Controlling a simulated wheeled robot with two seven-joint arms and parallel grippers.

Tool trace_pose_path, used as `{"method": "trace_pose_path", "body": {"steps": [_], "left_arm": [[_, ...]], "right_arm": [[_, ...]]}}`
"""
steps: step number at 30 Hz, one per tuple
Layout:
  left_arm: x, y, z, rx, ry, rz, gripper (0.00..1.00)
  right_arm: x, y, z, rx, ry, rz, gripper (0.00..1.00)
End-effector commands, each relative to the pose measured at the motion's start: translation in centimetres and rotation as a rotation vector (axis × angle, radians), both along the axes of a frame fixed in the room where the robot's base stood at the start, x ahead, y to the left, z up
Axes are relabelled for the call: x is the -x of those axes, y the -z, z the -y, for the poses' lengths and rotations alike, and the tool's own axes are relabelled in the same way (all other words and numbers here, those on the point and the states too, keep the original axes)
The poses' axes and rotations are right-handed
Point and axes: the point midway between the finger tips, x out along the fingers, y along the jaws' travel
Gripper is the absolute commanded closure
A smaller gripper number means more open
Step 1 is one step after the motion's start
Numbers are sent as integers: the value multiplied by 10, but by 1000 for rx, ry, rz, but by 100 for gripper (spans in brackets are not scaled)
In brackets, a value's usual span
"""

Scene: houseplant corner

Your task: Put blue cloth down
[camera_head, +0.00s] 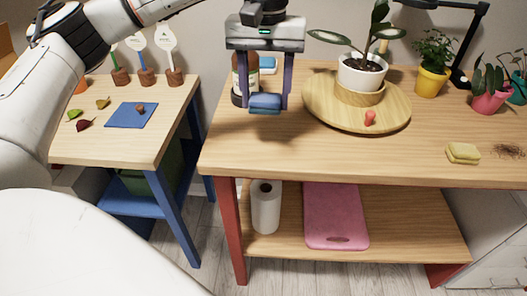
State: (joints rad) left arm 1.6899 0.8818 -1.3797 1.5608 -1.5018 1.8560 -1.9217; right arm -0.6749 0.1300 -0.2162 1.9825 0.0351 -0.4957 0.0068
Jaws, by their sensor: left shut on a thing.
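My left gripper (265,103) points down over the left part of the large wooden table (300,157). It is shut on a folded blue cloth (265,101), with one finger on each side of it. The cloth is close above the tabletop; I cannot tell whether it touches. My right gripper is not in view.
A brown bottle (239,87) stands just behind the left finger. To the right is a round wooden turntable (326,112) with a white-potted plant (361,75) and a small red object (369,118). A yellow sponge (463,153) lies farther right. The table's front left is clear.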

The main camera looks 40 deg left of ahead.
Motion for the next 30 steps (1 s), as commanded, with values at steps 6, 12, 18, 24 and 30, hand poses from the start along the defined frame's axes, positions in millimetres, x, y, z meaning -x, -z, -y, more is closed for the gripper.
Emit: {"method": "trace_pose_path", "body": {"steps": [6,12,18,24,30], "left_arm": [[-2,30,-6,5,-28,-6,67],[-3,56,-5,7,-28,-3,67],[-2,75,-5,5,-27,-5,67],[-3,96,-5,7,-28,-2,67],[-3,96,-5,7,-27,-2,67]], "right_arm": [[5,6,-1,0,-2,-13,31],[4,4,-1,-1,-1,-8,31],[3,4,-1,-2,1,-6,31],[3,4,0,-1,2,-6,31],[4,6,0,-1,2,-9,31]]}}
